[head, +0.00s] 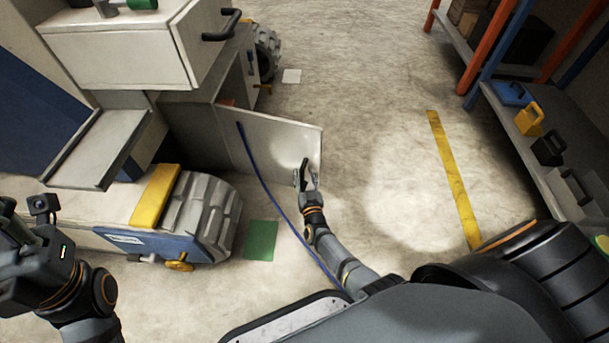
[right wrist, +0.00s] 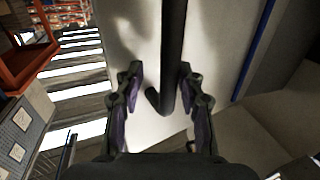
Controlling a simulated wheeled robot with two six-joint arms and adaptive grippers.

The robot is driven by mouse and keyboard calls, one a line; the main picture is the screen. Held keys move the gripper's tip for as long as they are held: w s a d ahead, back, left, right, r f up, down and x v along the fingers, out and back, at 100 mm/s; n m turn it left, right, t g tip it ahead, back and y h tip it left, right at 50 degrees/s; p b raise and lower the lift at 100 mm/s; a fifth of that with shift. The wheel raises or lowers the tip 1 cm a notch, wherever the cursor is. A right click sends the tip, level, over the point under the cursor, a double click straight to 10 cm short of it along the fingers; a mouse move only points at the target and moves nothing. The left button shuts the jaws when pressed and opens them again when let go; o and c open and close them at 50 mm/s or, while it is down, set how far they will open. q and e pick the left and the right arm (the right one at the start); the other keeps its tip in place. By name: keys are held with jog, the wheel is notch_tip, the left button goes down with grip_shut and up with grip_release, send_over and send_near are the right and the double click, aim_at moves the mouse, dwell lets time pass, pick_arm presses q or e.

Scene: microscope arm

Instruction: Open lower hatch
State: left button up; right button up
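The lower hatch (head: 270,140) is a pale grey panel that stands out at an angle from the machine's side in the head view. It also fills the middle of the right wrist view (right wrist: 140,35). Its black bar handle (right wrist: 172,50) is near the panel's outer edge. My right gripper (head: 306,182) is at this handle, with its fingers apart on either side of the bar. A gap shows at the left finger; the bar is close to the right finger, and contact is unclear. My left gripper (head: 18,235) is at the left edge, partly cut off, away from the hatch.
A tracked wheel (head: 205,215) and yellow block (head: 155,195) are lower left. A thin blue line (head: 265,185) crosses before the hatch.

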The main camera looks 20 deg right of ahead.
jog(key=shift+a, duration=0.1)
jog(key=shift+s+a, duration=0.1)
jog(key=shift+s, duration=0.15)
jog(key=v, duration=0.7)
